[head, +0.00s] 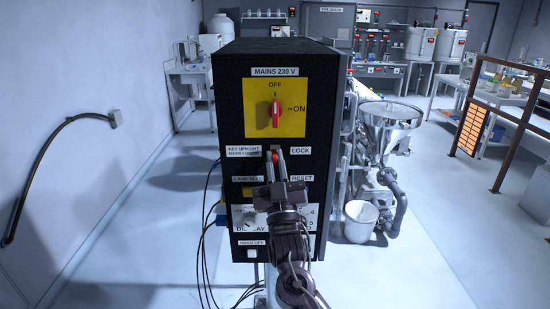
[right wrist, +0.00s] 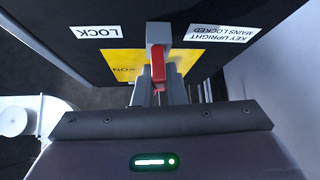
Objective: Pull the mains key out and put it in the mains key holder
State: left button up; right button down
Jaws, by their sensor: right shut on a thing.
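The black mains cabinet (head: 232,100) stands in front of me. The red mains key (right wrist: 160,67) is between my right gripper's fingers in the right wrist view, at the grey lock (right wrist: 159,32) on the panel. How deep the key sits in the lock cannot be told. My right gripper (head: 276,160) is shut on the key, below the yellow switch plate, between the "KEY UPRIGHT MAINS LOCKED" label (head: 242,151) and the "LOCK" label (head: 300,150). The red rotary switch (head: 275,114) stands upright, towards OFF. I cannot make out a key holder. My left gripper is not in view.
Lower panel controls are partly hidden behind my right arm. Dark cables hang at the cabinet's left side. A steel hopper (head: 390,122) and a white bucket (head: 360,221) stand to the right. A brown frame (head: 500,115) is farther right. The floor on the left is clear.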

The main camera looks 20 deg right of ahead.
jog(key=shift+s, duration=0.1)
dwell(0.4)
jog(key=shift+s+a+p, duration=0.2)
jog(key=shift+s, duration=0.55)
jog(key=shift+s+a+p, duration=0.25)
jog(key=shift+s, duration=0.5)
jog(key=shift+s+a+p, duration=0.2)
jog(key=shift+s, duration=0.55)
